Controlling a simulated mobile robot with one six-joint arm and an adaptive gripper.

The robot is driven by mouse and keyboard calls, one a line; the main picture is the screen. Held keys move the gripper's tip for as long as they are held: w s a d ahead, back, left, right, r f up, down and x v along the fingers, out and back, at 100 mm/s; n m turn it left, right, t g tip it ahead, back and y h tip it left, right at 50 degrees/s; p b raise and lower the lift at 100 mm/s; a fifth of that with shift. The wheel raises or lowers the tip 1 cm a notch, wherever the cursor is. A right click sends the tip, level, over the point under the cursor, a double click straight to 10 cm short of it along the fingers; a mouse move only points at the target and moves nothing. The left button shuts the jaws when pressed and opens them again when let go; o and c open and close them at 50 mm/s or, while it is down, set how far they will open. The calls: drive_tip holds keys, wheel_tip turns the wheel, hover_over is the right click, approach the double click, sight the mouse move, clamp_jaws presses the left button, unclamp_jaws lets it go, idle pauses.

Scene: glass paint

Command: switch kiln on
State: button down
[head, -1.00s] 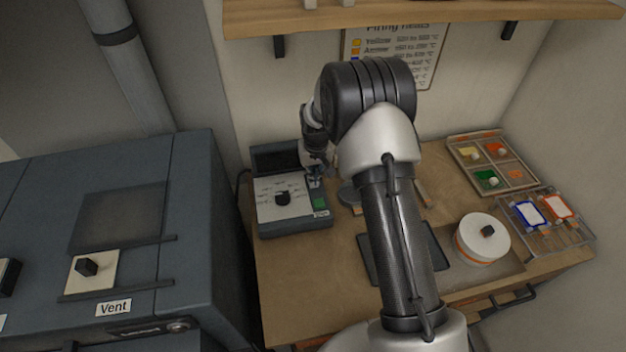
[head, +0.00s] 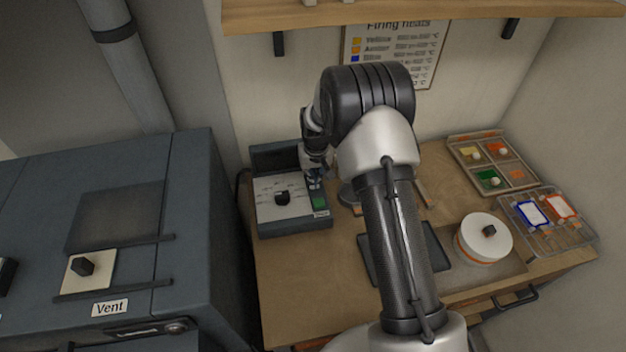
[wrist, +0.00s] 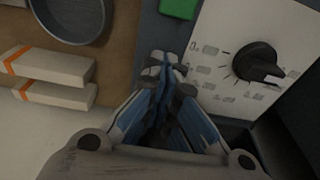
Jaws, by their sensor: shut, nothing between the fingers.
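A grey control box (head: 272,222) stands at the back left of the wooden table. Its white panel carries a black dial (head: 282,198), and a green button or switch (head: 320,203) sits at its right side. The wrist view also shows the dial (wrist: 258,63) and the green piece (wrist: 178,8) at the top edge. My gripper (head: 315,184) is shut and empty, pointing down close over the right side of the box, just behind the green piece. In the wrist view its blue-grey fingertips (wrist: 167,72) are together over the dark strip beside the panel. Contact cannot be told.
A big blue-grey cabinet (head: 185,210) with a Vent knob (head: 83,266) stands left of the table. A shelf (head: 420,14) hangs above.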

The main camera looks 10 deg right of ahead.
drive_tip(key=shift+r+p, duration=1.85)
drive_tip(key=shift+r, duration=1.65)
drive_tip(key=shift+f, duration=0.1)
